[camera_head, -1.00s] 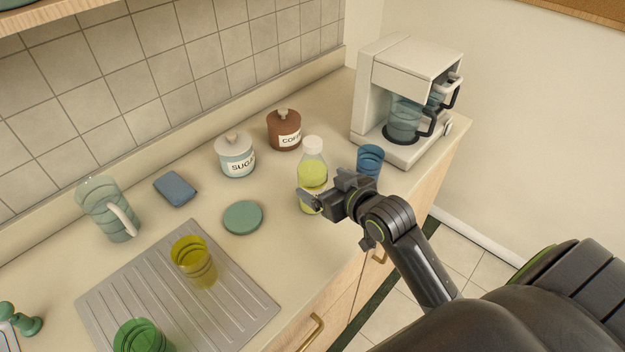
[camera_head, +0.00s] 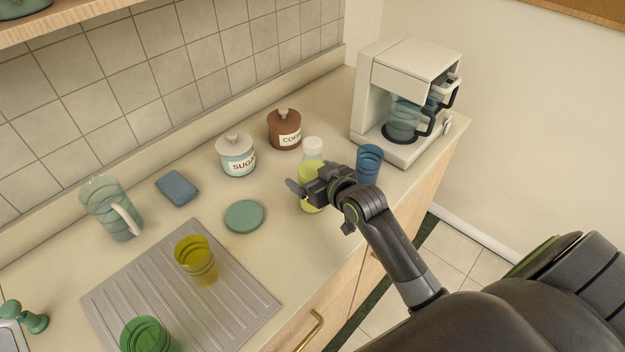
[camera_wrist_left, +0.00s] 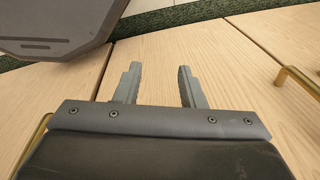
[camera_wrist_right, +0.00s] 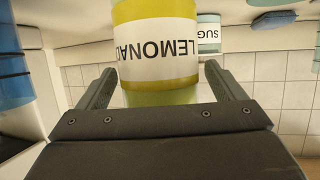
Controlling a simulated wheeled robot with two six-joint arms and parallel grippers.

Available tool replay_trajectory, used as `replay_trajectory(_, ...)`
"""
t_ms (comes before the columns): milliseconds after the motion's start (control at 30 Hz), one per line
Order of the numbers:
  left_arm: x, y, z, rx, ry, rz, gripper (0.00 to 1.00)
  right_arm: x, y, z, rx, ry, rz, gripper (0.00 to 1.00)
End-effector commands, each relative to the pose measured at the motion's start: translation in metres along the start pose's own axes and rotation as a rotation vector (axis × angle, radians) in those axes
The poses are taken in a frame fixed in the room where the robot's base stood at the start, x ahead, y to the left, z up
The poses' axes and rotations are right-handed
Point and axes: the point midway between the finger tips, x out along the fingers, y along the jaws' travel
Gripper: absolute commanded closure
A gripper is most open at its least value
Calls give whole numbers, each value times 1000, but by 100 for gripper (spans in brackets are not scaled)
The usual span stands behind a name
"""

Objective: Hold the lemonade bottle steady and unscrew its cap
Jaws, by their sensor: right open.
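The lemonade bottle (camera_head: 310,200) stands upright on the counter, with yellow-green liquid and a white cap (camera_head: 312,145) on top. My right gripper (camera_head: 303,186) is at the bottle's side, its fingers open. In the right wrist view the bottle's label (camera_wrist_right: 158,50) fills the gap between the two fingers (camera_wrist_right: 158,88), with a finger on each side and visible space beside the bottle. My right gripper hides part of the bottle in the head view. My left gripper (camera_wrist_left: 158,85) shows only in its own wrist view, open and empty in front of the wooden cabinet fronts.
A blue cup (camera_head: 369,162) stands close right of the bottle, by the coffee maker (camera_head: 400,95). Sugar (camera_head: 238,155) and coffee (camera_head: 284,130) jars stand behind. A green disc (camera_head: 244,216), a yellow glass (camera_head: 197,262) and a pitcher (camera_head: 110,210) are to the left.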

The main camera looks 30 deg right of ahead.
Motion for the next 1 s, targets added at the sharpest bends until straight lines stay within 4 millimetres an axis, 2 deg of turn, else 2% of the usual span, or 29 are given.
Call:
replay_trajectory(67,0,0,0,0,0,0,64,0,0,0,0,0,0,13)
replay_trajectory(600,0,0,0,0,0,0,64,-1,0,-2,-1,4,0,82)
replay_trajectory(833,0,0,0,0,-1,0,64,-2,0,-6,-2,6,-1,82)
replay_trajectory(1000,3,0,1,0,-1,0,64,-11,0,-27,-6,10,0,82)
